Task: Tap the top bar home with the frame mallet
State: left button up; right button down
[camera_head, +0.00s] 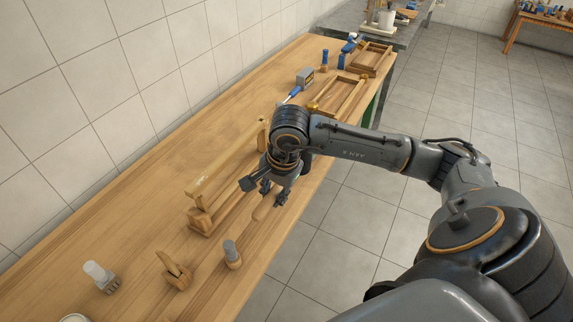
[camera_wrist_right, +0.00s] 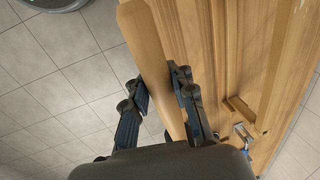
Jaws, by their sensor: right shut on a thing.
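My right gripper (camera_head: 279,193) is shut on a pale wooden shaft, which looks like the frame mallet's handle (camera_head: 262,208). In the right wrist view the shaft (camera_wrist_right: 145,45) runs between the two fingers (camera_wrist_right: 160,95), its wider end away from the palm. The mallet's head is not clearly visible. Left of the gripper on the bench lies a wooden frame (camera_head: 199,227), with a long top bar (camera_head: 226,163) along its upper side. I cannot tell how far the bar is seated. The frame's far end is partly hidden by my arm. My left gripper is not in view.
On the wooden bench (camera_head: 130,215), a wooden clamp-like piece (camera_head: 178,273), a round grey-topped piece (camera_head: 232,256) and a grey brush-like thing (camera_head: 100,276) stand nearer. More frames (camera_head: 335,97) and blue-handled tools (camera_head: 293,93) lie beyond. A tiled wall borders the left.

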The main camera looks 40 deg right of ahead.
jog(key=s+a+r+p, duration=0.1)
jog(key=s+a+r, duration=0.1)
jog(key=s+r, duration=0.2)
jog(key=shift+s+a+r+p, duration=0.2)
jog(key=shift+s+a+p, duration=0.1)
jog(key=shift+a, duration=0.1)
